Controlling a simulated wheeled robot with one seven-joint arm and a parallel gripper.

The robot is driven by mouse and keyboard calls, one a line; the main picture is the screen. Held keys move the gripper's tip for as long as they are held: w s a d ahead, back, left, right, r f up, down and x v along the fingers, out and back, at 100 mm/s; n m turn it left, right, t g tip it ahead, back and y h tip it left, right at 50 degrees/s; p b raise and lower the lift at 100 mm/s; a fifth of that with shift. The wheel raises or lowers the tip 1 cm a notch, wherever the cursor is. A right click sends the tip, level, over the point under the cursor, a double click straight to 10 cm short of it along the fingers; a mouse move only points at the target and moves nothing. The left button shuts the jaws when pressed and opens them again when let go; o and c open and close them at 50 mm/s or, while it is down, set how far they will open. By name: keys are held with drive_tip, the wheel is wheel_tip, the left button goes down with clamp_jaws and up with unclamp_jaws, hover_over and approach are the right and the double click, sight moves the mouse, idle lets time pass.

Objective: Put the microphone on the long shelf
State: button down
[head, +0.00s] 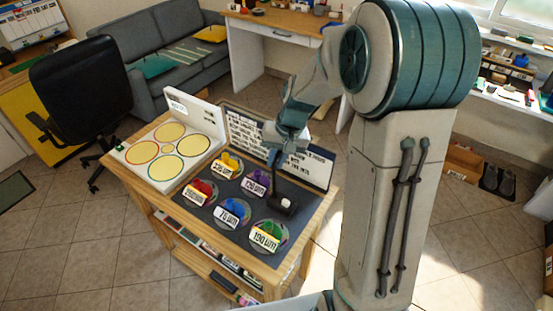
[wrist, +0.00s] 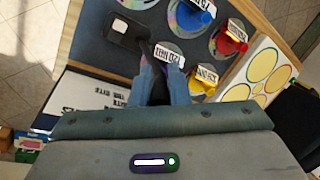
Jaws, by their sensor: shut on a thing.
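A black microphone with a square base and a thin neck stands at the right part of the dark mat on the wooden table; its base (head: 284,205) shows in the head view beside the purple disc piece. My gripper (head: 277,158) reaches down over the table and is shut on the neck. In the wrist view the microphone (wrist: 124,35) runs from between the fingers of my gripper (wrist: 160,84) to its base at the upper left. I cannot tell whether the base touches the mat. A long white shelf (head: 505,94) with small items runs below the window at right.
Several discs with coloured knobs and labels, such as the green one (head: 268,236), lie close around the microphone. A printed panel (head: 312,165) stands behind it, and a white board with yellow circles (head: 168,150) is at left. Open tiled floor lies right of the table.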

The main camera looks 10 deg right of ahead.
drive_tip(key=shift+f, duration=0.55)
drive_tip(key=shift+f, duration=0.1)
drive_tip(key=c, duration=1.4)
unclamp_jaws()
